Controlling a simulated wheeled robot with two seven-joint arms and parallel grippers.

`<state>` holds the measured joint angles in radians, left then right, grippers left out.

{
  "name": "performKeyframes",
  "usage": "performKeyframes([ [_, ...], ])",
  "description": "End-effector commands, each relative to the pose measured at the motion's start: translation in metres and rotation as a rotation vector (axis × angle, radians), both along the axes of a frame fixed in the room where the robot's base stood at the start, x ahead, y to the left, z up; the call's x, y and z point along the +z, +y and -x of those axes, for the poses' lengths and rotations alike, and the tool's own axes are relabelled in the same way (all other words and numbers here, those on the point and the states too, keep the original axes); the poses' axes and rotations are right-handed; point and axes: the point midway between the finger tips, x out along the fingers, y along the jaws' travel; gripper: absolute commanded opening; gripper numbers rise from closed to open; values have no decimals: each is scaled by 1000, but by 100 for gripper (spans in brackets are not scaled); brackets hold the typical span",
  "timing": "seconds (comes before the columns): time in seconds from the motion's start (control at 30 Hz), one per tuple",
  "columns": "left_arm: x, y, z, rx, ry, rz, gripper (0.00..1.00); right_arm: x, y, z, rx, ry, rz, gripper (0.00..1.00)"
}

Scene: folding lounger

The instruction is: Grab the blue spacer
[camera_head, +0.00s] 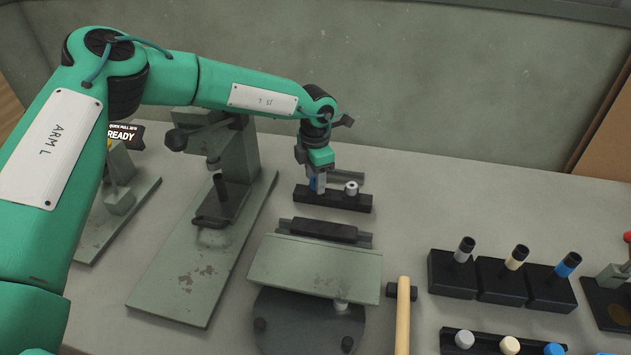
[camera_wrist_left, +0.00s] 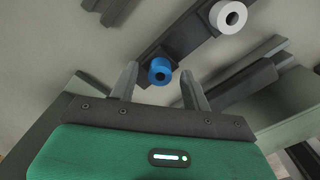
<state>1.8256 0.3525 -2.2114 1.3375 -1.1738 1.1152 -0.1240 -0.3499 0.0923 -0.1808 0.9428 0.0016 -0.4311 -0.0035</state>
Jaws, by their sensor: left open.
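The blue spacer (camera_wrist_left: 160,71) is a short ring with a dark hole, on a black bar-shaped rack (camera_wrist_left: 181,35) in the left wrist view. In the head view only a bit of the blue spacer (camera_head: 313,184) shows beside the fingers. My left gripper (camera_head: 318,184) points down over the left end of the rack (camera_head: 350,203). In the wrist view the left gripper (camera_wrist_left: 159,70) is open, with a finger on either side of the blue spacer. I cannot tell whether the fingers touch it. My right gripper is not in view.
A white spacer (camera_head: 351,187) sits on the same rack, right of my gripper. A grey-green press (camera_head: 225,170) stands to the left, a plate fixture (camera_head: 315,268) in front. Black blocks with pegs (camera_head: 515,280) and a wooden handle (camera_head: 402,315) are at the right.

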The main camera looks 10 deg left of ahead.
Motion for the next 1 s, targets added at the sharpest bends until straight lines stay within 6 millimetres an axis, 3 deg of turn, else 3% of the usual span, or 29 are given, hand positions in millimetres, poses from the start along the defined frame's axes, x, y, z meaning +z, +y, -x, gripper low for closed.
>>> performKeyframes([
  [0.17,0,0,0,0,0,0,48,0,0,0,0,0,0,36],
  [0.4,0,0,0,0,-1,1,5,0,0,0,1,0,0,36],
  [0.77,4,0,0,0,-1,2,5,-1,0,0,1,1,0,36],
  [1.0,33,0,-1,0,-4,2,5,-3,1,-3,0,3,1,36],
])
